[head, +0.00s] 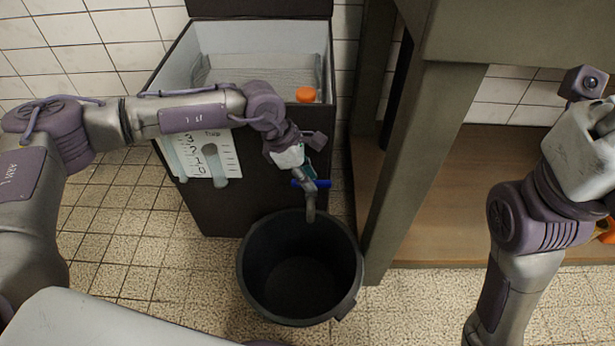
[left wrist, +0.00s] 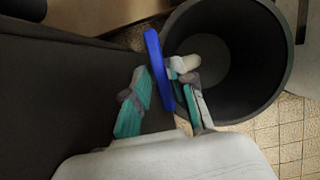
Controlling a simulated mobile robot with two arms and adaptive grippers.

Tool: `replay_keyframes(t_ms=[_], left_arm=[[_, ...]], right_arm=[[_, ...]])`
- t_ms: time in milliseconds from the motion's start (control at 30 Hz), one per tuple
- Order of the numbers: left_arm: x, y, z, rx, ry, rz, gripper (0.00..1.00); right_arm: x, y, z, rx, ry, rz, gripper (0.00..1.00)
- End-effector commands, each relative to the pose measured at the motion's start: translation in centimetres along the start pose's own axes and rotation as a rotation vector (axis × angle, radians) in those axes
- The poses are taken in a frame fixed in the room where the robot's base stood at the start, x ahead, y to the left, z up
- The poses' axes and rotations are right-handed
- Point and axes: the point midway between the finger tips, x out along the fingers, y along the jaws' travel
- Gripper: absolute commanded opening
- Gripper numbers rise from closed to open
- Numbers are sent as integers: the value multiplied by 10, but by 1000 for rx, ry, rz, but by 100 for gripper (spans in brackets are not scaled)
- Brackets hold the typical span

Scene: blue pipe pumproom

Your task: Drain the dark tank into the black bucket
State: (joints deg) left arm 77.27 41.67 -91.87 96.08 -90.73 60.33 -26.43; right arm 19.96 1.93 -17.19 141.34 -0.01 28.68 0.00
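The dark tank (head: 215,205) stands against the tiled wall in the head view, its lid raised. A tap with a blue handle (head: 312,184) sticks out from its front, the handle lying crosswise. The grey spout (head: 311,206) hangs over the rim of the black bucket (head: 258,290), which looks empty. My left gripper (head: 300,172) is at the tap. In the left wrist view the blue handle (left wrist: 159,70) lies between its teal fingers, whose tips are close to it; I cannot tell whether they grip it. My right arm is at the right; its fingertips are out of view.
An orange cap (head: 306,95) shows at the tank's top edge. A paper with a level scale (head: 222,150) is on the tank's front. A greenish table or shelf frame (head: 425,150) stands just right of the tank and bucket. Tiled floor (head: 110,240) is clear left of the tank.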

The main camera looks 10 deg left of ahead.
Motion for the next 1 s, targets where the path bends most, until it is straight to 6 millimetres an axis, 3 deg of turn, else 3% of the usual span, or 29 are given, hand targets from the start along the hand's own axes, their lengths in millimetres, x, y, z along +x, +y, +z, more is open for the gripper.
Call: replay_keyframes(t_ms=[67, 233, 667, 867, 1000], left_arm=[[0, 0, 0, 0, 0, 0, 25], [0, 0, 0, 1, 0, 0, 0], [-1, -1, 1, -37, 0, 15, 0], [-2, -3, 1, -140, -1, 57, 0], [-2, -4, 2, -249, -2, 100, 0]], right_arm=[[0, 0, 0, 0, 0, 0, 40], [0, 0, 0, 0, 0, 0, 40], [4, 0, -1, 1, 6, 1, 40], [1, 2, 4, 4, -20, 12, 40], [-10, 4, 12, 7, -66, 23, 40]])
